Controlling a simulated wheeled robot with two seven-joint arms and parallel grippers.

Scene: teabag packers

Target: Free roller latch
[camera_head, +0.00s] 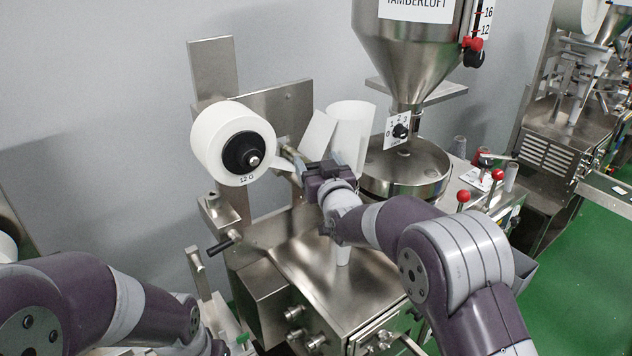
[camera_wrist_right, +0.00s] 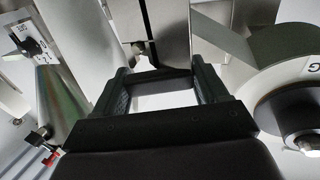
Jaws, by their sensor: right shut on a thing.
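The white paper roll (camera_head: 215,140) with a black hub and a "12 G" label hangs on the left of the packing machine in the head view. It also shows at the right of the right wrist view (camera_wrist_right: 298,88). My right gripper (camera_head: 305,168) is just right of the roll, by the metal rods and the white forming tube (camera_head: 351,135).
A steel hopper (camera_head: 412,50) with a dial plate (camera_head: 397,131) stands right of the tube, above a round steel bowl (camera_head: 405,172). Red-knobbed levers (camera_head: 463,197) stand at the right. A black-handled crank (camera_head: 222,245) sticks out below the roll.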

